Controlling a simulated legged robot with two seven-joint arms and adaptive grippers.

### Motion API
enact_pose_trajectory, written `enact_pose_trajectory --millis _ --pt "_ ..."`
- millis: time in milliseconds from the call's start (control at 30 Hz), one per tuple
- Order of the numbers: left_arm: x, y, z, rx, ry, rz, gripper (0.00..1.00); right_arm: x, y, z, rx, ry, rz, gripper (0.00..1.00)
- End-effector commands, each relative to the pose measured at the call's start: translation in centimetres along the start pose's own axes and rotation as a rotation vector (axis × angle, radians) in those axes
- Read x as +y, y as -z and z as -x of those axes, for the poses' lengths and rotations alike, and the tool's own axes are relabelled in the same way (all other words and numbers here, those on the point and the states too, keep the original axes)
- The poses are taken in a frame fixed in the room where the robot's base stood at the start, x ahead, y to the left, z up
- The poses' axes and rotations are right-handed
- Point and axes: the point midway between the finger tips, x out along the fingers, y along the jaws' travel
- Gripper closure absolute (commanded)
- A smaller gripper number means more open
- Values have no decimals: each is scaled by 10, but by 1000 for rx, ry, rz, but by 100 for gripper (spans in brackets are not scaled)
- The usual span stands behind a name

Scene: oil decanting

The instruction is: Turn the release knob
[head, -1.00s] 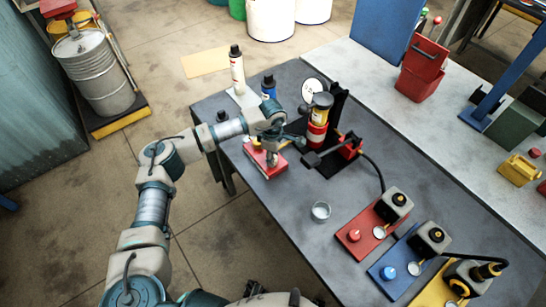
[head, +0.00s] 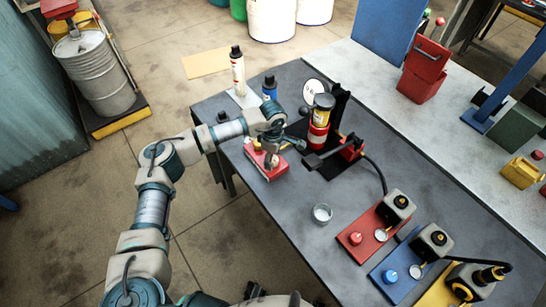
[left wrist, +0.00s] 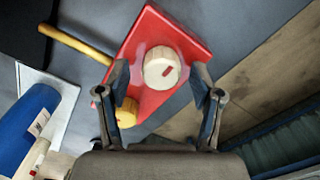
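The red box (head: 280,173) sits near the left edge of the grey table. My left gripper (head: 270,160) is over the box. In the left wrist view the left gripper (left wrist: 160,78) is open, with one finger on each side of the cream knob. I cannot tell whether the fingers touch it. My right gripper is not in view.
A blue bottle (head: 269,88) and a white bottle (head: 237,70) stand behind the arm.

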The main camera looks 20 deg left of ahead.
Motion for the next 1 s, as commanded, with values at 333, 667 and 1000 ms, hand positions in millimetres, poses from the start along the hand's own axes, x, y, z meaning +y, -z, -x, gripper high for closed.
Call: enact_pose_trajectory --millis 333,667,1000 --pt "1 0 26 -1 -5 0 34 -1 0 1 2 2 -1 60" --pt "2 1 96 -2 -3 1 34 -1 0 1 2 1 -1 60" --pt "2 1 119 -1 2 -1 34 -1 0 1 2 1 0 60"
